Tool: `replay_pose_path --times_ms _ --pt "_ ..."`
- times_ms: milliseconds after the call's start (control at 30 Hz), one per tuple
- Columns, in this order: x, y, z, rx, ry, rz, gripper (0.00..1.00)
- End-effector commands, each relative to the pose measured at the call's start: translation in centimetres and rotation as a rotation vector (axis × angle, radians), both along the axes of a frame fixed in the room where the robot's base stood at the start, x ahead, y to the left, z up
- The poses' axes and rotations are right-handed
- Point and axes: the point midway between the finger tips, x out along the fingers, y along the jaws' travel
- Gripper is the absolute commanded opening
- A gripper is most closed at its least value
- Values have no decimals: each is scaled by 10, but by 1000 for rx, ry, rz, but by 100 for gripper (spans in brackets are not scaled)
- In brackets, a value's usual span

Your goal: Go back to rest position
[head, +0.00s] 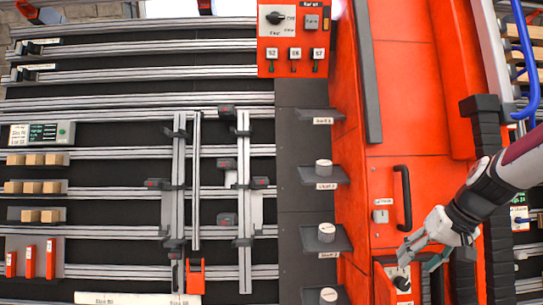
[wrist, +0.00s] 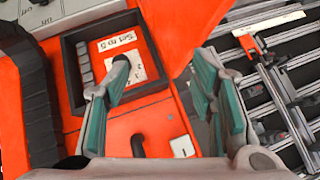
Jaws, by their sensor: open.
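My gripper (head: 420,256) is at the lower right of the head view, in front of the red cabinet (head: 395,130). Its two teal-padded fingers are apart with nothing between them in the wrist view (wrist: 158,85). The wrist view shows this recessed panel (wrist: 110,50) with a white label plate beyond the fingers. The left finger overlaps the dark knob there, and I cannot tell whether they touch.
A black handle (head: 404,197) stands out from the cabinet near my gripper. Shelves with white cylinders (head: 324,168) are left of it. A rail rack (head: 130,150) with wooden blocks (head: 33,187) fills the left. A switch box (head: 295,38) is at the top.

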Motion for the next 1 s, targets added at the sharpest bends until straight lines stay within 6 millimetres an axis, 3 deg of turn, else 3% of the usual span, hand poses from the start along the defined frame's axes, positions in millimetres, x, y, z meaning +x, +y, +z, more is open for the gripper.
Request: replay_pose_path --times_ms 300,600,800,1000 --pt "-47 66 69 -195 -7 80 51" --pt "-108 114 121 -308 -89 109 51" --pt "-154 136 143 -332 -169 119 51" --pt "-192 147 152 -320 -240 127 51"
